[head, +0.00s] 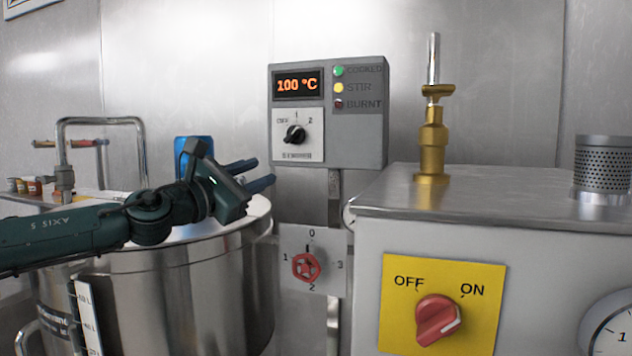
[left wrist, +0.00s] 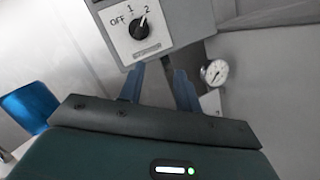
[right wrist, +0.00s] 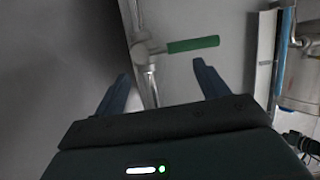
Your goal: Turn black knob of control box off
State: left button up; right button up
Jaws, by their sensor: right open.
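The grey control box (head: 372,135) hangs on the metal wall in the head view and shows 100 °C. Its black knob (head: 295,135) sits on a white plate marked OFF, 1 and 2. In the left wrist view the black knob (left wrist: 139,28) has its white mark toward 2. My left gripper (head: 258,173) is open and empty, below and left of the knob, not touching it. In the left wrist view its fingers (left wrist: 158,75) point up toward the knob plate. My right gripper (right wrist: 161,72) is open and empty in the right wrist view, outside the head view.
A large steel pot (head: 190,290) stands under my left arm, with a blue can (head: 183,150) behind it. A machine with a red OFF/ON switch (head: 438,318) stands at right. A green handle (right wrist: 193,45) is near my right gripper.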

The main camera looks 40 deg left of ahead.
pick_arm(q)
jog(key=s+a+r+m+y+b, duration=0.1)
jog(key=s+a+r+m, duration=0.1)
jog(key=p, duration=0.7)
send_near(290, 136)
jog(key=w, duration=0.4)
jog(key=shift+w+d+r+t+p, duration=0.15)
jog(key=shift+w+r+t+p, duration=0.3)
jog(key=shift+p, duration=0.25)
jog(key=shift+w+p, duration=0.3)
jog(key=shift+p, duration=0.45)
jog(key=w+a+r+p, duration=0.1)
jog(key=p, duration=0.3)
jog(key=shift+w+a, duration=0.1)
jog(key=shift+a, duration=0.1)
jog(key=shift+w+d+p, duration=0.2)
jog(key=shift+w+p, duration=0.2)
jog(key=shift+p, duration=0.75)
jog(key=shift+w+d+f+p, duration=0.2)
jog(key=shift+w+d+p, duration=0.2)
jog(key=shift+p, duration=0.1)
pick_arm(e)
notch_tip(290, 136, up, 7)
jog(key=m+g, duration=0.1)
jog(key=m, duration=0.1)
jog(key=shift+w+d+f+g+h, duration=0.2)
jog(key=shift+d+g+h, duration=0.1)
jog(key=shift+h, duration=0.1)
jog(key=shift+s, duration=0.1)
